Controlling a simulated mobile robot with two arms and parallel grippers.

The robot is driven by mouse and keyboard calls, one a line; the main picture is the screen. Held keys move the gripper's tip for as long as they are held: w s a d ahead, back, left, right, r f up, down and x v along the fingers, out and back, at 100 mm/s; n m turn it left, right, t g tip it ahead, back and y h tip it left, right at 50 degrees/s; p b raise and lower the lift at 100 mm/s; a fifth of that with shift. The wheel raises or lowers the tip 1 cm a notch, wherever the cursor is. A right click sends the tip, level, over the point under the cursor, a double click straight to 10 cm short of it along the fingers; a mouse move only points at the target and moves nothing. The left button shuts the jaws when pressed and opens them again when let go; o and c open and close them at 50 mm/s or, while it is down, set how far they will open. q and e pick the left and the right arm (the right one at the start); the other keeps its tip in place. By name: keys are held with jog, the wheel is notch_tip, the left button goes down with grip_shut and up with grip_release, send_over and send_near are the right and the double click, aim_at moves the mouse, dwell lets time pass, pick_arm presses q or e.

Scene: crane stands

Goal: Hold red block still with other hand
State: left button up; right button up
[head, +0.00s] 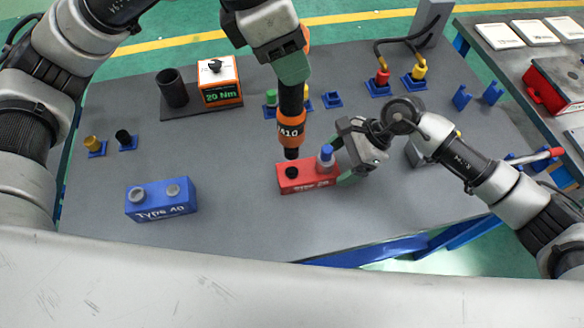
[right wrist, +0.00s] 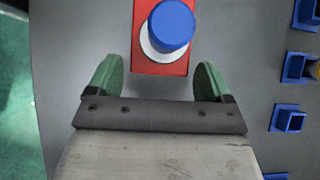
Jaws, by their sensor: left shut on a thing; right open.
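The red block (head: 308,184) lies on the grey table in the middle of the head view, with a black round top at its left and a blue-capped fitting (head: 326,156) at its right. My left gripper (head: 290,66) is shut on a black and orange tool (head: 291,125), held upright with its tip over the black top; I cannot tell if they touch. My right gripper (head: 345,157) is at the block's right end. In the right wrist view its green fingers (right wrist: 155,82) are open, and the red block (right wrist: 160,68) with the blue cap (right wrist: 171,25) lies ahead between them.
A blue block (head: 161,199) marked Type 40 lies to the left. An orange box reading 20 Nm (head: 219,82) and a black cup (head: 173,88) stand behind on a dark plate. Small blue holders stand along the back and right. The front middle of the table is clear.

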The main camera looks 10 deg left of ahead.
jog(key=shift+x, duration=1.25)
jog(key=shift+c, duration=0.2)
jog(key=shift+r, duration=0.1)
jog(key=c, duration=0.9)
